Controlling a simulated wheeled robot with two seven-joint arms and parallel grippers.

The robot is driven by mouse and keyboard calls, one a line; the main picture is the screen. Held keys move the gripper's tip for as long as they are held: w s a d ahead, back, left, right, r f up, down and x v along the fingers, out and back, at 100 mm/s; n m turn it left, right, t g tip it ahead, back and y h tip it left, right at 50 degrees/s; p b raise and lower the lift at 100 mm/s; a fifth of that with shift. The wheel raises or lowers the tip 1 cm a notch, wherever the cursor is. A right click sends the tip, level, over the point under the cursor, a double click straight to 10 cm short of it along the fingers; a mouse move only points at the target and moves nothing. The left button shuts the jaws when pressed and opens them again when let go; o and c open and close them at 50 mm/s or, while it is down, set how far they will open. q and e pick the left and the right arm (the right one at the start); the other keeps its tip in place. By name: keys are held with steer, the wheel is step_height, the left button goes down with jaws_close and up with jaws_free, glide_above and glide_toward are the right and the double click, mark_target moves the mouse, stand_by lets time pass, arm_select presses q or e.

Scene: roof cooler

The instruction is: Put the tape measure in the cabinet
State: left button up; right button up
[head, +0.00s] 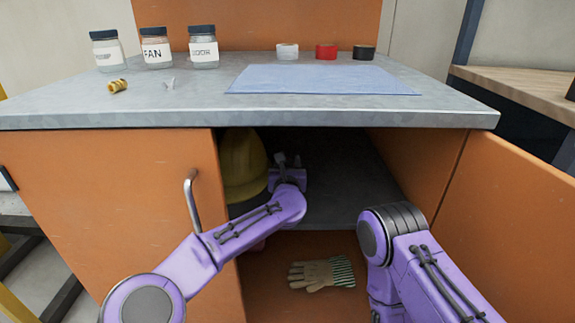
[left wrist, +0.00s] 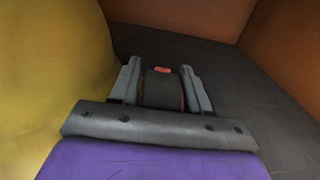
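The orange cabinet (head: 110,190) stands under a grey worktop, with its right side open. My left gripper (head: 288,162) reaches into the upper compartment, just right of a yellow hard hat (head: 242,165). In the left wrist view my left gripper (left wrist: 162,75) has its fingers on both sides of the tape measure (left wrist: 162,91), a dark body with red edges and a red tab. The fingers look closed against it, above or on the dark shelf (left wrist: 235,85); contact with the shelf cannot be told. My right arm shows at lower right, its gripper out of frame.
The open door (head: 510,220) swings out at right. A striped glove (head: 322,273) lies in the lower compartment. Labelled jars (head: 157,50), tape rolls (head: 326,51), a blue mat (head: 320,80) and a brass piece (head: 118,86) are on the worktop. The shelf's right part is clear.

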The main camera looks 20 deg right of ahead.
arm_select(q)
steer(key=shift+o, duration=0.8)
steer(key=shift+r, duration=0.1)
steer(key=shift+r+p, duration=0.15)
steer(key=shift+p, duration=0.2)
steer(key=shift+s, duration=0.4)
steer(key=p+v, duration=0.3)
steer(key=v, duration=0.7)
steer(key=shift+s+a, duration=0.2)
steer(key=shift+s, duration=0.35)
